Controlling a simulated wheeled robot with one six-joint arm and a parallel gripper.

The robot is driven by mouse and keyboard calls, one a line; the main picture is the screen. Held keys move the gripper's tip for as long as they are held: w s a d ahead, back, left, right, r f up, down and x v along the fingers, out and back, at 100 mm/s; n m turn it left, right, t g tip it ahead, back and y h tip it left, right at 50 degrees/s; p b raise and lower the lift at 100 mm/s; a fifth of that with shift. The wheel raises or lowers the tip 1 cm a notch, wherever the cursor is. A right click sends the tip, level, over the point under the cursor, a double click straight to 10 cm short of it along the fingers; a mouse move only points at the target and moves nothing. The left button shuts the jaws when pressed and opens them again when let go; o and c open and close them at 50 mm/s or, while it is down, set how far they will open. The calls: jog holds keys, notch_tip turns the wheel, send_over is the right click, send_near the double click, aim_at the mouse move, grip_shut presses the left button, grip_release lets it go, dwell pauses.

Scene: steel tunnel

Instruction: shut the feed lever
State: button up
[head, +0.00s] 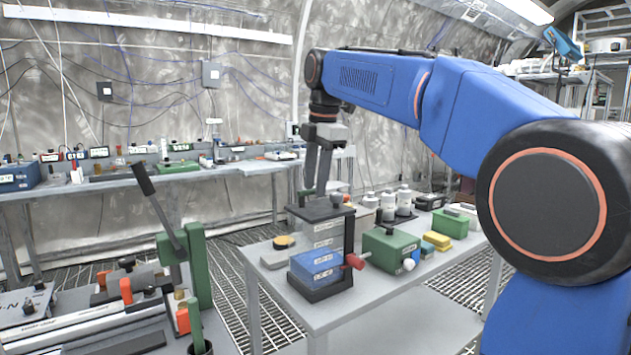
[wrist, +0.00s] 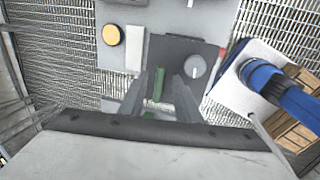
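No label reading "feed" is legible, so I cannot tell for sure which part is the feed lever. A long black-handled lever (head: 160,205) tilts up from a green press (head: 197,265) at the left. A red handle (head: 354,261) sticks out of a dark stand with a blue labelled block (head: 316,265) on the middle table. My gripper (head: 318,192) points down above this stand, with its fingers a little apart and empty. In the wrist view the gripper (wrist: 168,75) is over a dark plate with a round grey knob (wrist: 195,66); a green strip shows between the fingers.
The middle table (head: 350,312) also carries a green box (head: 390,248), white bottles (head: 404,200), a yellow block (head: 437,239) and a round yellow button (wrist: 112,35). A cluttered bench (head: 110,185) runs along the back wall. The table's front right is clear.

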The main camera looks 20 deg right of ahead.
grip_shut()
jog(key=shift+s+m, duration=0.1)
jog(key=shift+m, duration=0.2)
jog(key=m, duration=0.1)
jog(key=s+m, duration=0.1)
jog(key=shift+m+h, duration=0.3)
jog(key=shift+m, duration=0.1)
jog(key=m, duration=0.2)
jog(key=s+m, duration=0.1)
jog(key=shift+a+m+h, duration=0.2)
jog(key=shift+m+h, duration=0.1)
jog(key=shift+m, duration=0.1)
jog(key=m, duration=0.3)
jog(key=s+a+m+h, duration=0.1)
jog(key=m, duration=0.1)
jog(key=shift+s, duration=0.1)
jog(key=m, duration=0.2)
jog(key=a+m, duration=0.1)
jog(key=m+g, duration=0.1)
jog(key=m, duration=0.1)
jog(key=shift+s+a+m, duration=0.3)
